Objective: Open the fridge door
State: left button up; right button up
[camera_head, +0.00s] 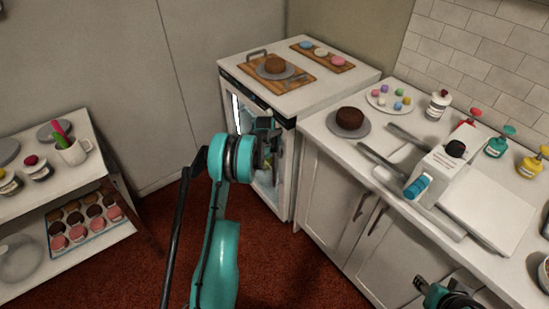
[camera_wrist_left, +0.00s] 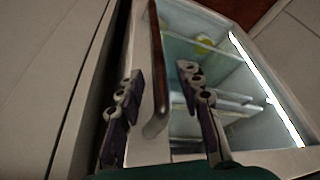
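The white fridge (camera_head: 284,185) stands at the end of the counter, with a glass front and a lit inside. Its shelves show through the glass in the left wrist view (camera_wrist_left: 225,95). The door looks closed, with no clear gap at its edge. A dark bar handle (camera_wrist_left: 157,75) runs along the door frame. My left gripper (camera_head: 268,152) is at the fridge front, its wrist hiding part of the door. In the left wrist view its fingers (camera_wrist_left: 158,90) are spread, one on each side of the handle, without visibly clamping it. My right gripper (camera_head: 447,296) shows only partly at the bottom edge.
Wooden boards (camera_head: 262,75) with a cake and macarons lie on the fridge top. The counter (camera_head: 330,150) at right holds a chocolate cake, jars and a box. A shelf unit (camera_head: 92,185) with a macaron tray stands at left. Red carpet (camera_head: 150,240) is clear between.

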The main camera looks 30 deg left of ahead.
pick_arm(q)
jog(key=shift+x, duration=1.05)
grip_shut()
jog(key=shift+s+a, duration=0.1)
